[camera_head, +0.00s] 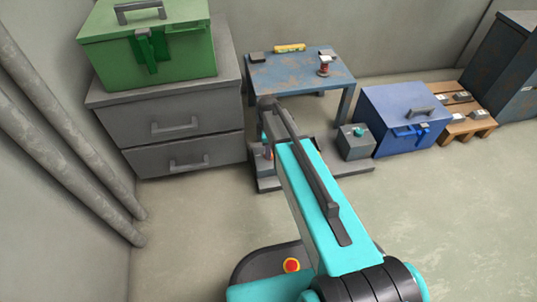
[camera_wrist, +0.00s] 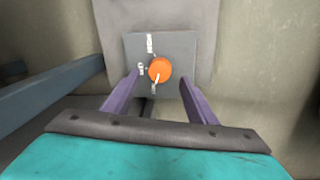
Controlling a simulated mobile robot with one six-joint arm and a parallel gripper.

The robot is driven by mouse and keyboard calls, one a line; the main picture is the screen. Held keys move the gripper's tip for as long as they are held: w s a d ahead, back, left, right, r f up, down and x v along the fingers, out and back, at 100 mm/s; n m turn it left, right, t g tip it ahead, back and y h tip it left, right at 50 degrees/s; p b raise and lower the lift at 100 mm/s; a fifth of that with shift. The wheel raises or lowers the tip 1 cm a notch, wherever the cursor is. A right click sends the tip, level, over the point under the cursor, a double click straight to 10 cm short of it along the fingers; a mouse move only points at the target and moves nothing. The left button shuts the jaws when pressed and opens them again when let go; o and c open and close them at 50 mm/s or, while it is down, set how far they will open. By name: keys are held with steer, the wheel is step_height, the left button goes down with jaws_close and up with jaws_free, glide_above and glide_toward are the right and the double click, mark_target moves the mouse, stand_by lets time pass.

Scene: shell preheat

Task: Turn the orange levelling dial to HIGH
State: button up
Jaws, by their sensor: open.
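The orange levelling dial (camera_wrist: 160,69) is a round knob on a square grey plate (camera_wrist: 183,50) in the wrist view. Small white labels stand above, left of and below it, too blurred to read. A short pale mark shows on the dial's face, but I cannot tell its setting. My gripper (camera_wrist: 159,77) is open, with one purple finger on the left and one on the right of the dial. A gap shows between each finger and the dial. In the head view my arm hides most of the gripper, and I cannot make out the dial there.
A blue-topped table (camera_head: 300,78) stands behind my arm. A grey box with a teal knob (camera_head: 356,142) and a blue chest (camera_head: 400,115) are to the right. Grey drawers (camera_head: 180,125) bearing a green box (camera_head: 150,45) are at left.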

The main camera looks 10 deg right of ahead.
steer(key=shift+w+f+b, duration=0.1)
steer(key=shift+f+b, duration=0.5)
steer(key=shift+f, duration=1.2)
steer(key=c, duration=1.1)
steer(key=shift+o, duration=0.2)
